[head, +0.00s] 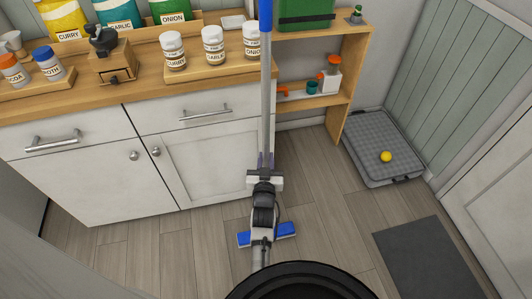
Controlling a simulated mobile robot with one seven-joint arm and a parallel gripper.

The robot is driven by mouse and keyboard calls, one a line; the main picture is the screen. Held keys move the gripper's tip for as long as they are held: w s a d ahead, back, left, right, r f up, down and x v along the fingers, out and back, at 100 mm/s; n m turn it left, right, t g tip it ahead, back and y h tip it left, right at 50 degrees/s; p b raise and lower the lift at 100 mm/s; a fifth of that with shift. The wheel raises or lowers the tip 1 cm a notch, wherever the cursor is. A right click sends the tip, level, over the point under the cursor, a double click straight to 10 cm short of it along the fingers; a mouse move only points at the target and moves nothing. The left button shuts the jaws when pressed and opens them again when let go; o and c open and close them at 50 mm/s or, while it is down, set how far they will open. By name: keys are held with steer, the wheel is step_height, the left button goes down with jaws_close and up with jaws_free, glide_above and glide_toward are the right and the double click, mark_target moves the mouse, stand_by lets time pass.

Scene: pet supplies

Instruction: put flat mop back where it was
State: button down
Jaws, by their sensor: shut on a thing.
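The flat mop (266,100) stands nearly upright in the middle of the view, with a grey pole and a blue grip that runs out of the top edge. Its blue mop head (287,229) shows on both sides of my arm, low over or on the floor; I cannot tell if it touches. My gripper (266,162) is shut on the lower part of the pole, in front of the white cabinet's right edge. My gripper and arm hide the lower pole and the middle of the head.
A wooden counter (135,95) with jars, pouches and a grinder tops the white cabinet (215,165) on the left. A wooden shelf (312,101) with bottles adjoins it. A grey pet bed (375,135) with a yellow ball (386,156) and a dark mat (425,260) lie right. Floor between is clear.

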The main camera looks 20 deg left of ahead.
steer(key=shift+f, duration=1.75)
steer(key=c, duration=1.7)
jaws_free()
steer(key=shift+f, duration=0.25)
steer(key=o, duration=0.4)
steer(key=shift+o, duration=0.2)
steer(key=shift+r, duration=0.25)
